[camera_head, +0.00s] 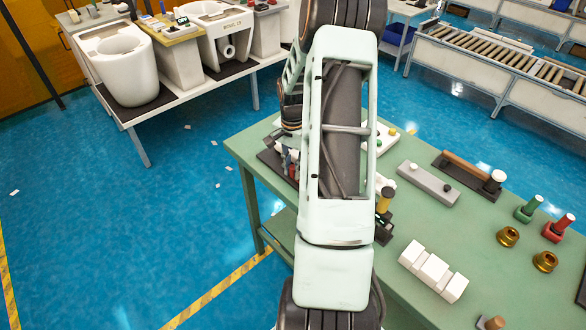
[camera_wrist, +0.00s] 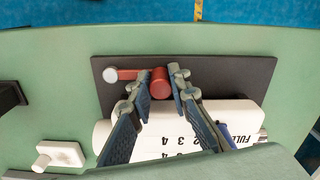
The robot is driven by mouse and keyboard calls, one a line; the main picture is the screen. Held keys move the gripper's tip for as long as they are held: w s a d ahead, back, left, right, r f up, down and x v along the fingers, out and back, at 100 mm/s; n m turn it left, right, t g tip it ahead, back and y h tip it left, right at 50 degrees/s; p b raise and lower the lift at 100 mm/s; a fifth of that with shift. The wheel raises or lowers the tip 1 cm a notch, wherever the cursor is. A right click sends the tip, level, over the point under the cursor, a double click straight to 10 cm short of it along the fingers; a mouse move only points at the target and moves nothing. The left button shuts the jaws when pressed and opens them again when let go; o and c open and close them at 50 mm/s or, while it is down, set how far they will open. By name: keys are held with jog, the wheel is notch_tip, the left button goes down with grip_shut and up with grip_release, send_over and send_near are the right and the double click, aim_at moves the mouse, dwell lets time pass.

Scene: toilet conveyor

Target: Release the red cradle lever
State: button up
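The red cradle lever (camera_wrist: 159,83) shows in the wrist view, with a round red end and a red bar running left to a grey pivot (camera_wrist: 110,74). My gripper (camera_wrist: 157,76) is open, with its two fingers on either side of the lever's round end. The fingertips are close to it; I cannot tell whether they touch it. A white cylinder (camera_wrist: 165,140) marked with numbers and "FULL" lies on a black base plate (camera_wrist: 240,75). The fingers partly cover the cylinder. In the head view, my arm hides most of this fixture.
The green table (camera_head: 400,225) holds a grey block (camera_head: 428,184), a white ribbed block (camera_head: 432,272), brass fittings (camera_head: 508,237), and green (camera_head: 529,208) and red (camera_head: 557,228) parts. A white part (camera_wrist: 58,155) lies left of the fixture. Blue floor is open at left.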

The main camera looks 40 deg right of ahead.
grip_shut()
jog(key=shift+a, duration=0.1)
jog(key=n, duration=0.1)
jog(key=a+n+b, duration=0.1)
jog(key=n, duration=0.1)
jog(key=shift+s+a, duration=0.25)
jog(key=shift+a, duration=0.05)
jog(key=n, duration=0.1)
jog(key=a+n+b, duration=0.1)
jog(key=n, duration=0.1)
jog(key=shift+s+a, duration=0.2)
jog(key=shift+s, duration=0.2)
jog(key=n, duration=0.1)
jog(key=s+a+n, duration=0.1)
jog(key=shift+n, duration=0.4)
jog(key=n, duration=0.1)
jog(key=s+a+n, duration=0.1)
jog(key=n, duration=0.1)
jog(key=shift+s, duration=0.25)
jog(key=shift+s+a+n, duration=0.2)
jog(key=shift+s+n, duration=0.3)
jog(key=shift+n, duration=0.6)
jog(key=shift+s, duration=0.1)
